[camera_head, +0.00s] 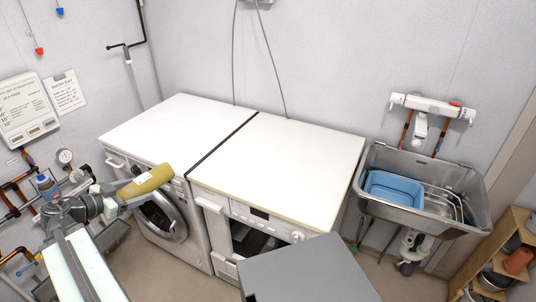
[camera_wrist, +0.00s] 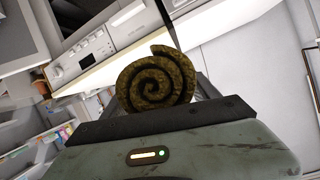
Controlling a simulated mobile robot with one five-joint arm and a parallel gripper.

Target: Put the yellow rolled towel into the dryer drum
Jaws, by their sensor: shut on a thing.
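The yellow rolled towel (camera_head: 146,180) is held by my gripper (camera_head: 117,201), in front of the left machine in the head view. In the wrist view the towel's spiral end (camera_wrist: 157,78) shows above the gripper body, with the fingers largely hidden. The left white machine (camera_head: 142,165) has a round door (camera_head: 162,218), partly behind the towel and my arm; whether it is ajar is unclear. The right white machine (camera_head: 222,207) shows a dark front opening (camera_head: 252,241), partly covered below by a grey panel. I cannot tell which machine is the dryer.
The flat grey panel (camera_head: 310,272) fills the lower middle foreground. Both white machine tops are bare. A metal sink (camera_head: 433,217) holding a blue basin (camera_head: 393,191) is at right, beside a wooden shelf (camera_head: 498,254). Pipes (camera_head: 16,195) line the left wall near my arm.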

